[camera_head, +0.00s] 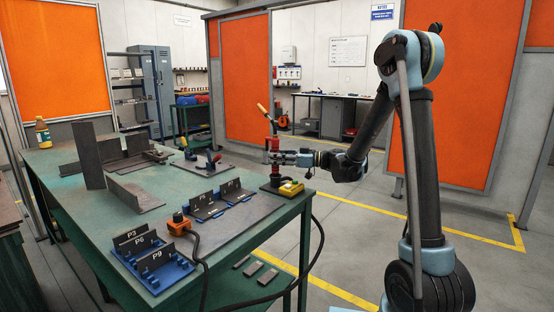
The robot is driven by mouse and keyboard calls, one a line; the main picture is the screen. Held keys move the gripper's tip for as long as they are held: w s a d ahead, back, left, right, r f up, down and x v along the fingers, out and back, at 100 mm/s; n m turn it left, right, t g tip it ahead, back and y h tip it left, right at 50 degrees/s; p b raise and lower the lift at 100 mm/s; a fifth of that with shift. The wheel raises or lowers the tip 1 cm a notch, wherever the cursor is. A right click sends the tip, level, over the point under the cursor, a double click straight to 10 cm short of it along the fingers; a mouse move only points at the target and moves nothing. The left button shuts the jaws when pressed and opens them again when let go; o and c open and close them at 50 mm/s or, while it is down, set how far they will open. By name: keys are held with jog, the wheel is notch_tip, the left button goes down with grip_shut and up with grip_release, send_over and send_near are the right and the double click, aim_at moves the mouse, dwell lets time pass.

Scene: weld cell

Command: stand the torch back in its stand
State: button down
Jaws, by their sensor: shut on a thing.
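My gripper (279,157) reaches in from the right above the far right part of the green table. It is shut on the torch (273,144), a red and dark upright piece. A tilted tan and black part sticks up at the torch's top left. A dark stand (275,181) is on the table right below the torch. From this angle I cannot tell whether the torch's lower end is inside the stand or just above it.
A yellow box (291,188) sits beside the stand at the table's (75,210) right edge. An orange box (178,223) with a black cable, blue fixtures (150,262) and steel plates (91,155) occupy the table. A yellow bottle (43,134) stands at the far left.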

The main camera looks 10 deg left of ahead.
dwell(0.3)
jog(key=c, duration=1.2)
grip_release()
jog(key=shift+d, duration=0.1)
jog(key=d, duration=1.1)
jog(key=s+d+f+m+t+h, duration=0.1)
jog(key=s+d+f+m+h, duration=0.4)
jog(key=s+d, duration=0.5)
jog(key=s+d+f+m+t+h, duration=0.1)
jog(key=s+d+f+m+h, duration=0.4)
jog(key=s+d, duration=0.6)
jog(key=s+d+f+m+t+h, duration=0.1)
jog(key=s+d+f+m+h, duration=0.4)
jog(key=d, duration=0.8)
jog(key=shift+s+d+f+m+h, duration=0.15)
jog(key=shift+s+m+h, duration=0.65)
jog(key=shift+s, duration=0.55)
jog(key=shift+s+f+m+h, duration=0.15)
jog(key=shift+s+m+h, duration=0.65)
jog(key=shift+s, duration=0.5)
